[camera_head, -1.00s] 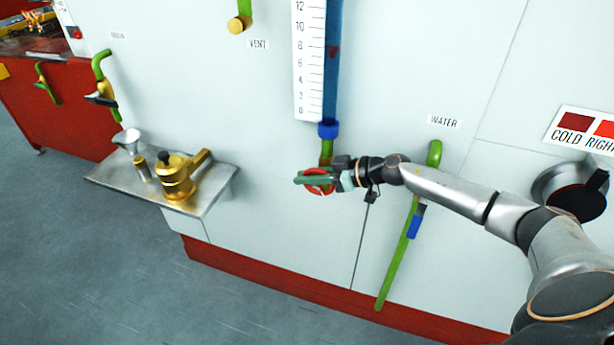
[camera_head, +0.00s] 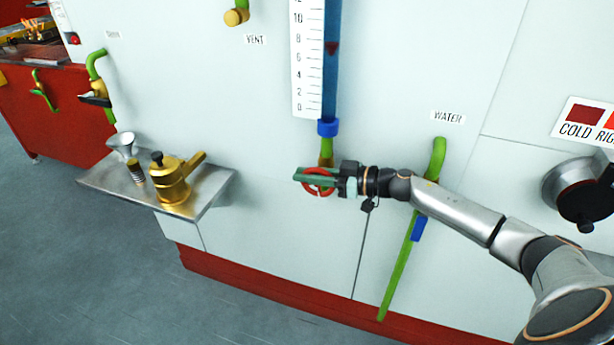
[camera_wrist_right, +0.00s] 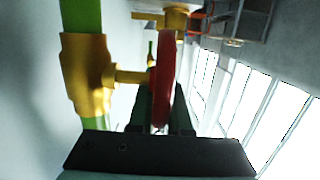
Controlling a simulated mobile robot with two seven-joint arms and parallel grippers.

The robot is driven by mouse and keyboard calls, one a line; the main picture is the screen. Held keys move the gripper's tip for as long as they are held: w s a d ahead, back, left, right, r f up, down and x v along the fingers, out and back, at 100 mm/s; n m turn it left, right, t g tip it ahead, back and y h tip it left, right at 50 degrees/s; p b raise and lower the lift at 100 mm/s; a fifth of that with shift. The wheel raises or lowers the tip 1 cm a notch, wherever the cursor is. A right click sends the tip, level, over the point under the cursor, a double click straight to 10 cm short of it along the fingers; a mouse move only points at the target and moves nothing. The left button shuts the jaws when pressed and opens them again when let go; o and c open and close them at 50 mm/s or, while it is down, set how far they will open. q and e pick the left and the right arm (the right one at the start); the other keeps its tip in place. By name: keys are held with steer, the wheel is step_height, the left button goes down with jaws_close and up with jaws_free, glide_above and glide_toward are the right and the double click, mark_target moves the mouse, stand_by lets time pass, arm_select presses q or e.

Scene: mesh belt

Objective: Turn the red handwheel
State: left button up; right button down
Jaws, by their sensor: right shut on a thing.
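The red handwheel (camera_head: 318,190) sits at the lower end of the blue tube, on a brass valve. In the right wrist view the red handwheel (camera_wrist_right: 165,80) is seen edge-on, its stem joining the brass valve body (camera_wrist_right: 86,75) on a green pipe. My right gripper (camera_head: 312,176) reaches in from the right and is shut on the wheel. In the wrist view its fingers (camera_wrist_right: 160,112) stand on either side of the wheel's rim. The fingers hide part of the wheel in the head view. My left gripper is not in view.
A blue tube (camera_head: 331,70) with a white scale (camera_head: 308,60) rises above the wheel. A green pipe (camera_head: 405,260) runs down beneath my right arm. A steel shelf (camera_head: 215,190) with a brass pot (camera_head: 171,180) juts out at left. The wall between shelf and wheel is clear.

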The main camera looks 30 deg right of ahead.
steer(key=c, duration=0.9)
jaws_free()
steer(key=shift+o, duration=0.2)
steer(key=v, duration=0.5)
steer(key=shift+s+d+b, duration=0.15)
steer(key=shift+s+b, duration=0.05)
steer(key=shift+b, duration=0.1)
steer(key=shift+v, duration=1)
steer(key=shift+r, duration=0.15)
